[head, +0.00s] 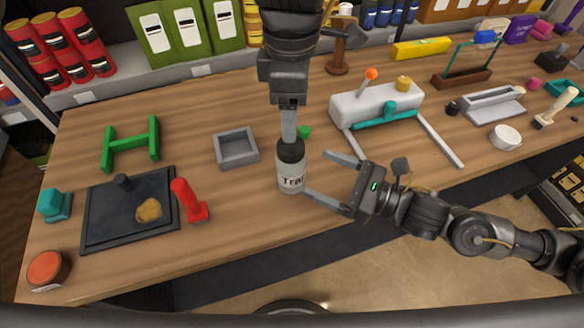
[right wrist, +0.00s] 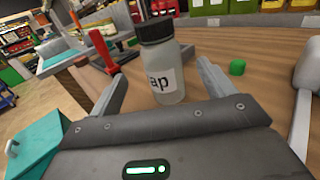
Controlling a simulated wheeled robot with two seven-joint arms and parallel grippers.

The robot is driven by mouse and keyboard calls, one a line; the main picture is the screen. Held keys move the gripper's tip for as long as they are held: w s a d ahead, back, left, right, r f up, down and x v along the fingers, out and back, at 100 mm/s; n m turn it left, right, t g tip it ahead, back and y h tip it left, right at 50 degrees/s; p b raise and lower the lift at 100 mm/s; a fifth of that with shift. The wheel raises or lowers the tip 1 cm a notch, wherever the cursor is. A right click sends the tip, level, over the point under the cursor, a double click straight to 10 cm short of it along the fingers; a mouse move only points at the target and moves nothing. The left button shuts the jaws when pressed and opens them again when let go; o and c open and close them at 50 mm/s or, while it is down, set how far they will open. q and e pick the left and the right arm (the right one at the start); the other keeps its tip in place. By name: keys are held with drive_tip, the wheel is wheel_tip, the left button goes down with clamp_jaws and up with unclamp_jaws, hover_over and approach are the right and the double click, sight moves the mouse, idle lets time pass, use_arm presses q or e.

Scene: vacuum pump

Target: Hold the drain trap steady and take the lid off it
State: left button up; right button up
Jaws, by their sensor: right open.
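The drain trap (head: 291,178) is a pale bottle with a "Trap" label and a black lid (head: 290,150) on top. It stands upright near the table's front edge. My right gripper (head: 315,173) is open, with its fingers reaching toward the bottle from the right. The bottle (right wrist: 168,84) also shows between the spread fingers in the right wrist view, with the lid (right wrist: 157,28) on it. My left gripper (head: 289,128) comes down from above with its fingertips at the lid. Its fingers show edge-on, so I cannot tell whether they grip the lid.
A grey open tray (head: 236,160) stands left of the bottle, and a small green cap (head: 304,131) lies just behind it. A white pump body with a teal handle (head: 389,113) is to the right. A red-handled tool (head: 190,203) and a black plate (head: 105,225) lie at the left.

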sight(286, 159)
use_arm(q)
drive_tip(key=shift+w+f, duration=0.1)
drive_tip(key=shift+w, duration=0.05)
use_arm(e)
drive_tip(key=x, duration=0.9)
drive_tip(key=shift+w, duration=0.15)
drive_tip(key=c, duration=1.6)
use_arm(q)
drive_tip(key=shift+d+f, duration=0.1)
drive_tip(key=shift+f, duration=0.1)
use_arm(e)
clamp_jaws()
use_arm(q)
drive_tip(key=m, duration=0.6)
drive_tip(key=shift+s+r, duration=0.1)
drive_tip(key=shift+s, duration=0.1)
drive_tip(key=m, duration=0.3)
drive_tip(key=shift+w+r+m, duration=0.1)
drive_tip(key=shift+m, duration=0.3)
drive_tip(key=m, duration=0.3)
drive_tip(key=shift+w+m, duration=0.1)
drive_tip(key=shift+m, duration=0.2)
drive_tip(key=shift+f, duration=4)
